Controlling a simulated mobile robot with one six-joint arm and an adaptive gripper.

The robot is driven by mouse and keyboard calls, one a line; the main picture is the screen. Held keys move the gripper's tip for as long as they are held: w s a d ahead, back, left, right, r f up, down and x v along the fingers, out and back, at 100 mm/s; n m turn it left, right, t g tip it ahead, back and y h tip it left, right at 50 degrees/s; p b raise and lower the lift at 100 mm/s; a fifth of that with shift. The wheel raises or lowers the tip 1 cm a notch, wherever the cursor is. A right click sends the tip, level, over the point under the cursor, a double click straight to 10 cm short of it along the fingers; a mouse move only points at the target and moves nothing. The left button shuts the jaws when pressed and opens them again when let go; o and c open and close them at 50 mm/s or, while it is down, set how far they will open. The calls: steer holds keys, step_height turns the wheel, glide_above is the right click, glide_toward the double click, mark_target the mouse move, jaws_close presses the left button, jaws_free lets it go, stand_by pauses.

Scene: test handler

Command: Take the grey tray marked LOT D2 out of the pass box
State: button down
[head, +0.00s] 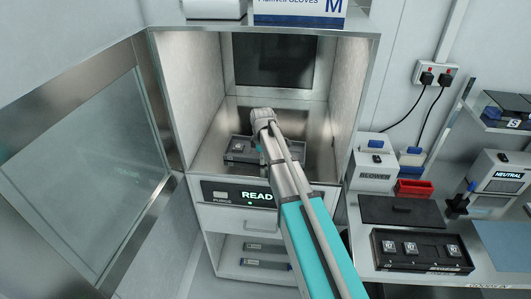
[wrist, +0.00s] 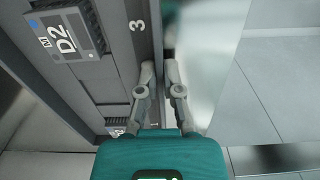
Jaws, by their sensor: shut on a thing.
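The grey tray (head: 234,158) sits on the steel floor inside the open pass box (head: 204,85).
The glass door (head: 82,150) stands open to the left. A READY display (head: 257,196) sits below the opening. The pass box's side walls bound the arm closely.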

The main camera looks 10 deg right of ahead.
steer(key=shift+w+r, duration=0.1)
steer(key=shift+w, duration=0.05)
step_height(320, 180, up, 3)
steer(key=p, duration=0.3)
steer(key=s+d+r+p, duration=0.1)
steer(key=s+r+p, duration=0.9)
steer(key=s, duration=0.4)
steer(key=shift+s, duration=0.15)
stand_by(0.7)
steer(key=s+a, duration=0.2)
steer(key=s, duration=0.5)
steer(key=shift+s+a, duration=0.2)
stand_by(0.5)
steer(key=shift+s, duration=0.1)
